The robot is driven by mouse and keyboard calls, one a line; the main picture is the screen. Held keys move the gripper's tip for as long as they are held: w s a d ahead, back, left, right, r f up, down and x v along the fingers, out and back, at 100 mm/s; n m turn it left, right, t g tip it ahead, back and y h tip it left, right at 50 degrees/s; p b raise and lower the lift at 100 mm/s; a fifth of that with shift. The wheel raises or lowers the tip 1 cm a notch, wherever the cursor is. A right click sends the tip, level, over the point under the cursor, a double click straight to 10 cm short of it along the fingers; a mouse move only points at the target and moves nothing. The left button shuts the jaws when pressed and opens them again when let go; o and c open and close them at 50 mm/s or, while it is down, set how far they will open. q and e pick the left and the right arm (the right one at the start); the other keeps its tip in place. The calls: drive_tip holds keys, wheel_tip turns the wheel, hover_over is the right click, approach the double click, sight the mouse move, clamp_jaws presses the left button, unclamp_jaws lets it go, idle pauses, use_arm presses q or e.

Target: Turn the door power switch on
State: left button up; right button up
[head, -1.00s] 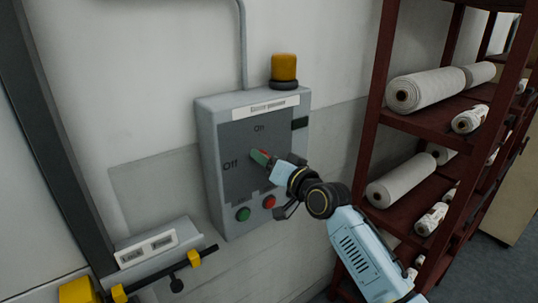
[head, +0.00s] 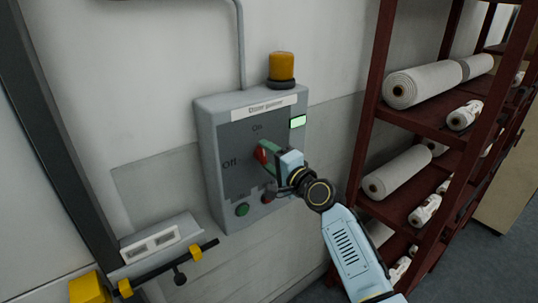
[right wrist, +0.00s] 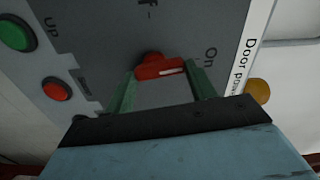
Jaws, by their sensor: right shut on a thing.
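The door power switch is a red knob (head: 262,153) on the dark face of a grey wall box (head: 208,150), with "On" above it and "Off" to its left. In the right wrist view the red knob (right wrist: 160,68) has a white mark that points toward "On". My right gripper (head: 267,153) is shut on the knob, its green fingers on either side of it in the right wrist view (right wrist: 160,80). A small indicator (head: 298,122) on the box is lit pale green. My left gripper is not in view.
A green button (head: 242,210) and a partly hidden red button (head: 267,198) sit below the switch. An orange lamp (head: 282,67) tops the box. A dark red shelf rack (head: 425,118) with white rolls stands close on the right. A rail with yellow parts (head: 195,252) is at lower left.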

drive_tip(key=shift+m, duration=0.6)
drive_tip(key=o, duration=1)
drive_tip(key=shift+s+d+f+p, duration=0.1)
drive_tip(key=shift+s+d+p, duration=0.25)
drive_tip(key=shift+s+d, duration=0.1)
drive_tip(key=v, duration=1.2)
drive_tip(key=shift+s, duration=0.15)
